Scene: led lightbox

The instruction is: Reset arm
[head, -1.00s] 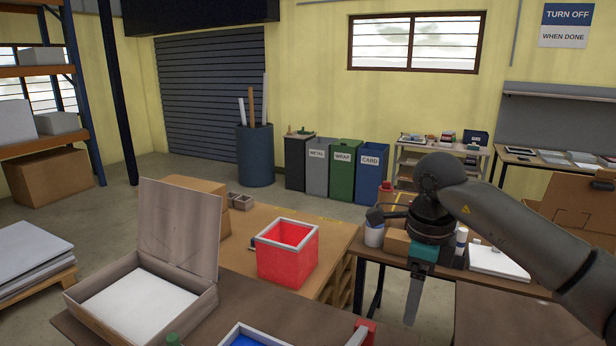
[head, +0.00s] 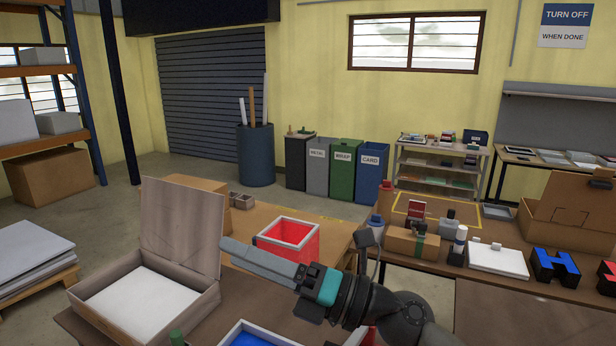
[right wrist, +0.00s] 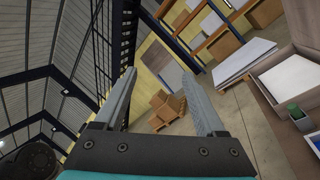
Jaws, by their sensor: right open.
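My right gripper (head: 243,256) reaches leftward across the front of the head view, above the table and in front of the red box. Its fingers also show in the right wrist view (right wrist: 160,95), spread apart with nothing between them. The arm comes up from the bottom right, with a teal band behind the fingers. My left gripper is not in the head view.
An open box with a raised lid (head: 205,300) stands at the left on the near table. A red box (head: 312,232) and a blue tray (head: 228,338) are close to my right arm. The right table holds a cardboard box (head: 400,241), a white panel (head: 497,260) and a blue letter H (head: 556,268).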

